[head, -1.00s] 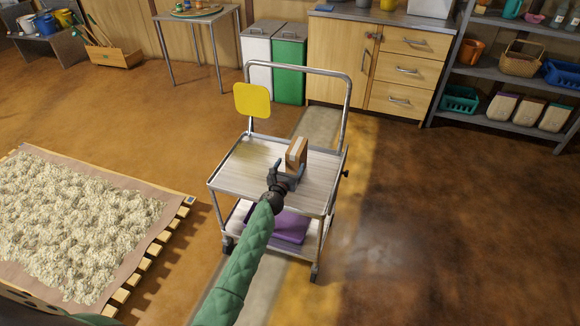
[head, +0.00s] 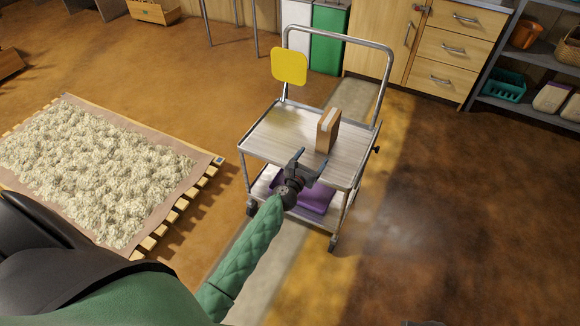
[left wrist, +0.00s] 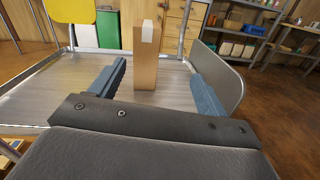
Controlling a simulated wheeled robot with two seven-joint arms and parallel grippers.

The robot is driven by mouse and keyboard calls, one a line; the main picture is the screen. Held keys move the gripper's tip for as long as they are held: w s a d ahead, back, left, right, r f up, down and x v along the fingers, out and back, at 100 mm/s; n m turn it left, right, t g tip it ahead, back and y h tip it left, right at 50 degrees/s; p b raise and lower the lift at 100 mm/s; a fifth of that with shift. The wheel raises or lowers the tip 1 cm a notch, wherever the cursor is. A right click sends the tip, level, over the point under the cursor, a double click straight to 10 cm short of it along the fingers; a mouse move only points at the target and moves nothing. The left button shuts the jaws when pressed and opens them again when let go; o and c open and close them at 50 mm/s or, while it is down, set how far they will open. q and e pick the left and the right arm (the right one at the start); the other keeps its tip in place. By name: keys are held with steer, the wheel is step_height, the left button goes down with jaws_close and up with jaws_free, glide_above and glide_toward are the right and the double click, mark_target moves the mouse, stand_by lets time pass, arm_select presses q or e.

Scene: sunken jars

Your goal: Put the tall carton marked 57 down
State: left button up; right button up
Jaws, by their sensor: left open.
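The tall carton (head: 328,132) is brown with a pale strip on its top and side. It stands upright on the top shelf of the metal cart (head: 268,141). I cannot read a number on it. My left gripper (head: 307,162) is open and empty, just in front of the carton and apart from it. In the left wrist view the carton (left wrist: 146,62) stands beyond and between the two spread fingers (left wrist: 155,85).
A purple thing (head: 314,196) lies on the cart's lower shelf. A yellow square panel (head: 289,65) is fixed to the cart's handle. A pallet with a pale shaggy covering (head: 90,165) lies at left. Wooden drawers (head: 450,47) stand behind. The floor at right is clear.

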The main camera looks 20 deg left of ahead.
arm_select(q)
steer(key=s+d+m+g+h, duration=0.8)
steer(key=s+d+m, duration=0.8)
steer(key=s+m, duration=0.6)
steer(key=s+a+m+g+y, duration=0.2)
steer(key=s+m+g+y, duration=0.1)
steer(key=s, duration=0.5)
steer(key=s+a+r+m+g+y, duration=0.1)
steer(key=s+a+m+g+y, duration=0.1)
steer(key=s+m, duration=0.4)
steer(key=s+a+m+g+y, duration=0.3)
steer(key=s+m, duration=0.1)
steer(key=s, duration=0.6)
steer(key=shift+s+a+r+m+g+y, duration=0.15)
steer(key=shift+a+r+m+g+y, duration=0.15)
steer(key=shift+a+m+y, duration=0.1)
steer(key=shift+d, duration=0.1)
